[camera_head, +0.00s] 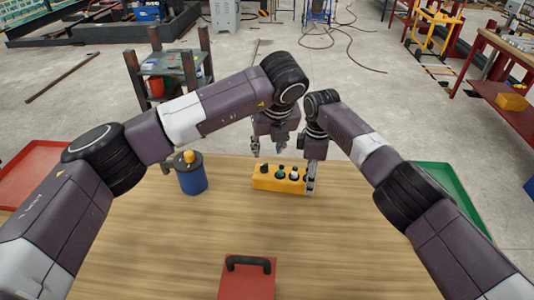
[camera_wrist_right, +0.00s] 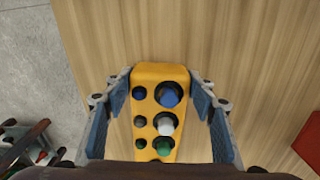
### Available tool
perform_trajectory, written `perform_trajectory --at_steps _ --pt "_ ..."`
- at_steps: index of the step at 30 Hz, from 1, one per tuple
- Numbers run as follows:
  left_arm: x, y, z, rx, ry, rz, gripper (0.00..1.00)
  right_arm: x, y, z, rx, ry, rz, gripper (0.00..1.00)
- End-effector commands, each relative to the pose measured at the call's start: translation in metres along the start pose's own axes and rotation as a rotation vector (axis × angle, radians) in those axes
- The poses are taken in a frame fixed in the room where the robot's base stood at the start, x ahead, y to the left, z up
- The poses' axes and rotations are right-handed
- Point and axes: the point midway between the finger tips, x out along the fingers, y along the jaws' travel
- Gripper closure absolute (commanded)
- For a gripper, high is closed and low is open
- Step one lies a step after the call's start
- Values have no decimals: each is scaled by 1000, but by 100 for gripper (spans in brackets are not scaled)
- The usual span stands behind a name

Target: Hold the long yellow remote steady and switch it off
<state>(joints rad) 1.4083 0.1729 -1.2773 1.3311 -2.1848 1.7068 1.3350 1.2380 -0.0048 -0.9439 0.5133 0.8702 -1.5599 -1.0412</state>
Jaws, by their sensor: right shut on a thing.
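The long yellow remote (camera_head: 268,183) lies on the wooden table, with a row of buttons showing in the head view. In the right wrist view the yellow remote (camera_wrist_right: 150,75) shows blue, white and green large buttons beside a column of small dark ones. My right gripper (camera_head: 310,184) is shut on the remote's right end. Its blue-padded fingers (camera_wrist_right: 160,118) stand on both sides of the remote in the right wrist view. My left gripper (camera_head: 268,149) is open and empty, above and just behind the remote, apart from it. The arm links partly hide both grippers.
A blue canister (camera_head: 192,178) with a yellow top stands left of the remote. A red box (camera_head: 246,282) with a black handle is at the table's front. A red tray (camera_head: 35,165) lies left and a green tray (camera_head: 440,180) right. The wooden table's (camera_head: 160,255) front left is clear.

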Motion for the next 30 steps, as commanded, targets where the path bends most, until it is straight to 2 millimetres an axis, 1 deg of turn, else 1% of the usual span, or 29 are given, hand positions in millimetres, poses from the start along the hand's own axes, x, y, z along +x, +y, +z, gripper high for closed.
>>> perform_trajectory --at_steps 4,13,14,18,19,26,30 --pt "-5 0 0 0 0 0 65 0 0 0 0 0 -1 86" --pt "-5 0 0 0 0 0 65 0 0 0 0 0 0 86" --pt "-5 0 0 0 0 0 65 0 0 0 0 0 0 45" --pt "-5 0 0 0 0 0 65 0 0 0 0 0 0 30" --pt "-5 0 0 0 0 0 65 0 0 0 0 0 0 28" --pt "-5 0 0 0 0 0 65 0 0 0 0 0 0 28" --pt "-5 0 0 0 0 0 65 -8 0 0 -1 1 1 28"
